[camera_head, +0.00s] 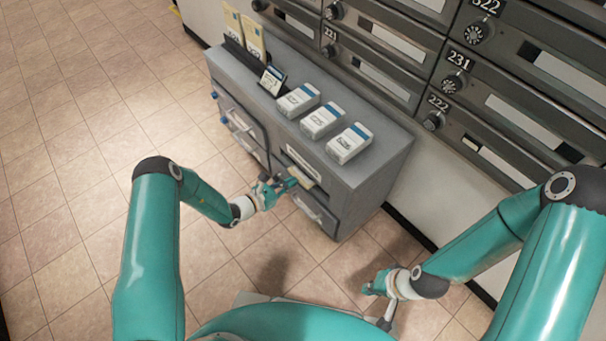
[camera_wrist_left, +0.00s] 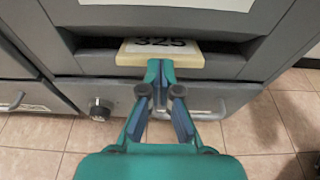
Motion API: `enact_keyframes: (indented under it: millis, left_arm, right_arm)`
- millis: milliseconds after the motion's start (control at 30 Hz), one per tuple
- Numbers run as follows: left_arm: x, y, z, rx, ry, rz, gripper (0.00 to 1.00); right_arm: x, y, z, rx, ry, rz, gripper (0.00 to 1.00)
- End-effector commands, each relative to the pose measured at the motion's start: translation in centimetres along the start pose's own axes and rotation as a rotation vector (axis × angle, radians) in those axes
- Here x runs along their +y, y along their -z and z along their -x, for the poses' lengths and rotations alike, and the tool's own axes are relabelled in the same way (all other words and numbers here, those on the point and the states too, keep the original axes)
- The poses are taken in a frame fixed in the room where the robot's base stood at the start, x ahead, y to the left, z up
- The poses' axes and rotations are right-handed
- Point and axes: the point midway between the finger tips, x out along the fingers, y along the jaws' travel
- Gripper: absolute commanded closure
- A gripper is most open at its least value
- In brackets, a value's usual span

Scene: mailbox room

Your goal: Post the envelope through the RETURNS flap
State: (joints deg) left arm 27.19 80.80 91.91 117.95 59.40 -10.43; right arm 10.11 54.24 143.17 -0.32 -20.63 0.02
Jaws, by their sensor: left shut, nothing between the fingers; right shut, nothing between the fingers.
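A cream envelope (camera_wrist_left: 188,57) marked 325 sticks partway out of a slot in the front of the grey cabinet (camera_head: 375,175). In the head view its edge (camera_head: 304,181) shows below a white label plate (camera_head: 300,161), whose wording I cannot read. My left gripper (camera_head: 287,185) is shut and empty in front of this slot. In the left wrist view its fingertips (camera_wrist_left: 160,70) are at the envelope's outer edge; I cannot tell whether they touch it. My right gripper (camera_head: 374,287) is shut and empty, low over the floor to the right.
Three white and blue boxes (camera_head: 322,120) stand on the cabinet top. A small dark device (camera_head: 272,80) and a rack with two cream envelopes (camera_head: 252,40) stand further left. Numbered grey mailboxes (camera_head: 480,85) line the wall behind. The tiled floor (camera_head: 75,130) at left is clear.

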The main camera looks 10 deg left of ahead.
Motion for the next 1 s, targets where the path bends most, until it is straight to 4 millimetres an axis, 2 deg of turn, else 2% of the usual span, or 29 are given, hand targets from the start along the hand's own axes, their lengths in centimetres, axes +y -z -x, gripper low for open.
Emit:
enact_keyframes:
  millis: [267,700,1000]
  left_arm:
    - [-0.1,0.1,-0.5,0.000,0.003,-0.001,1.00]
    - [-0.1,-0.1,-2.5,-0.001,0.003,-0.001,1.00]
    - [-0.2,-0.2,-2.7,0.000,0.003,-0.001,1.00]
  right_arm:
    - [0.1,0.0,-0.3,0.000,0.000,0.000,1.00]
    - [0.5,0.0,-1.3,0.000,0.000,0.000,1.00]
    - [0.5,0.0,-1.3,0.000,0.000,0.000,1.00]
